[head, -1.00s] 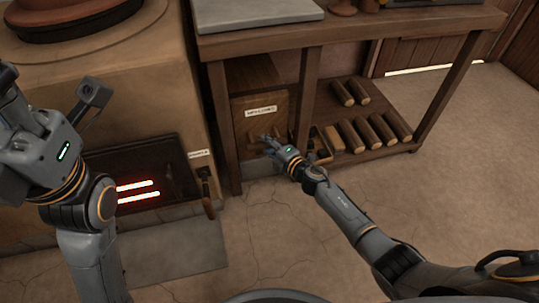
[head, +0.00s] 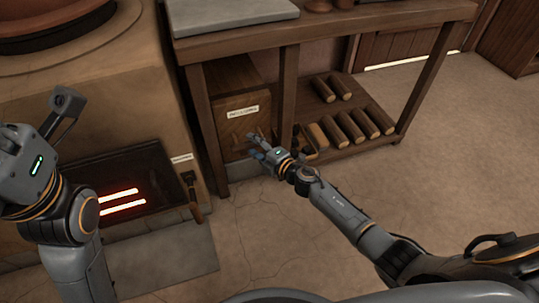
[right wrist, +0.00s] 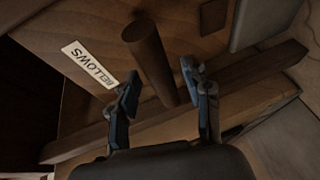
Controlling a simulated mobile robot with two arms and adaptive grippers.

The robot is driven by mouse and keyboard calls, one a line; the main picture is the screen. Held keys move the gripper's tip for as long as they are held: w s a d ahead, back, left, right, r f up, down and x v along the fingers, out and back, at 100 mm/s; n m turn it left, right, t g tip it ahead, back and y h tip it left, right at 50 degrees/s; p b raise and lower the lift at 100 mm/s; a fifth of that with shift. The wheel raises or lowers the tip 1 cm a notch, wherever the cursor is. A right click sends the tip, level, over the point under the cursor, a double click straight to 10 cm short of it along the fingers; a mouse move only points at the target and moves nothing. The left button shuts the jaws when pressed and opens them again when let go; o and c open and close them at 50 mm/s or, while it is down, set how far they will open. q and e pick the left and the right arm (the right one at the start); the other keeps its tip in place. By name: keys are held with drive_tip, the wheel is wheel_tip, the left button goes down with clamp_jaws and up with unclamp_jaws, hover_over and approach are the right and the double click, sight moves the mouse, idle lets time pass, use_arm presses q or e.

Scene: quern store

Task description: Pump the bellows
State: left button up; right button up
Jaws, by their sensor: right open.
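The bellows (head: 232,118) is a wooden box with a white label, tucked under the left end of a wooden table. In the right wrist view its front board (right wrist: 85,35) carries the word BELLOWS, and a round wooden handle (right wrist: 150,58) sticks out from it. My right gripper (head: 257,144) is at the front of the box. In the right wrist view my right gripper (right wrist: 160,80) is open, with one finger on each side of the handle; I cannot tell whether they touch it. My left gripper (head: 50,125) is raised at the left edge, its fingertips unclear.
A furnace (head: 100,100) with red glowing bars (head: 122,202) stands at the left, a small handle (head: 192,195) at its side. The table (head: 350,18) has a lower shelf with several short logs (head: 350,130). Table legs flank the bellows. Floor at right is clear.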

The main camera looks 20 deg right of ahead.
drive_tip(key=v, duration=1)
drive_tip(key=shift+r, duration=0.15)
